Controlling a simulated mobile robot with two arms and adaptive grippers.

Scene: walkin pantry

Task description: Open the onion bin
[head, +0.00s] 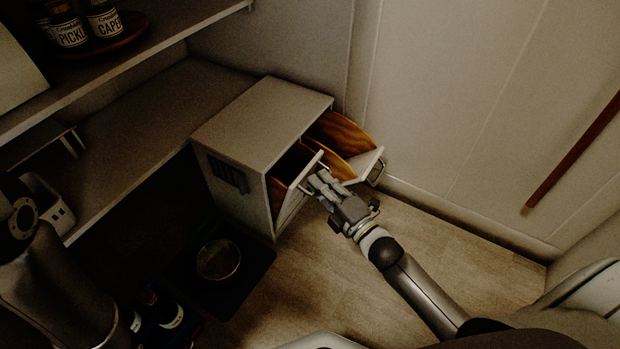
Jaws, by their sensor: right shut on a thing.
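A pale cabinet (255,122) stands in the corner with two tilt-out bins in its front. The nearer bin (286,194) is tilted partly out, with a dark gap above its front. The farther bin (366,163) is tilted out more and shows brown wooden sides. No label tells me which one holds onions, and I see no onions. My right gripper (317,181) is shut on the bar handle (311,172) at the top of the nearer bin's front. My left arm shows at the left edge, but its gripper is out of view.
Shelves (130,125) run along the left, with labelled jars (104,22) on the upper one. Open floor (440,260) lies to the right.

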